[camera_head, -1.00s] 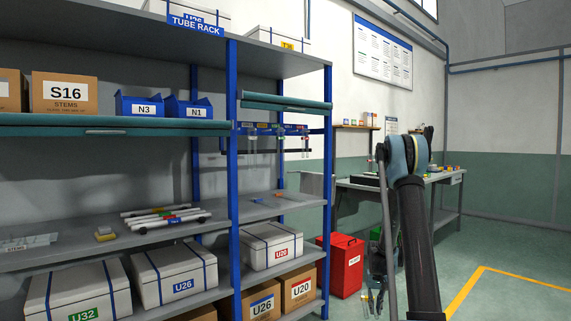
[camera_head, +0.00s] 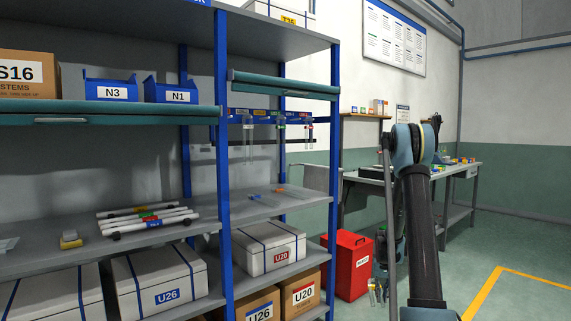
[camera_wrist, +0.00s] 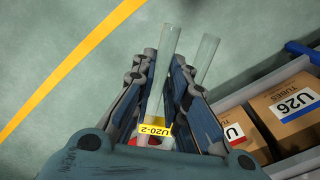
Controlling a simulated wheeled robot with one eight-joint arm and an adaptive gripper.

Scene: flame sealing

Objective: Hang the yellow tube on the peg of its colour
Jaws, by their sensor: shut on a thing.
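My gripper (camera_wrist: 155,100) is shut on a clear glass tube with a yellow label (camera_wrist: 153,126) reading U20-2. In the wrist view one clear leg (camera_wrist: 172,42) stands between the fingers and another (camera_wrist: 207,55) stands to their right; whether they join is hidden. In the head view, clear tube legs (camera_head: 375,294) show low beside the red bin, partly hidden by my arm. The peg rail (camera_head: 270,116) is on the shelf's right bay and carries small coloured labels, one yellow (camera_head: 259,113). Clear tubes (camera_head: 247,150) hang from it. The pegs are too small to make out.
A blue shelf post (camera_head: 224,150) stands left of the rail. Below the rail is a grey shelf (camera_head: 265,205) with small items, then boxes (camera_head: 268,248). A red bin (camera_head: 347,265) stands right of the rack. Open floor lies to the right.

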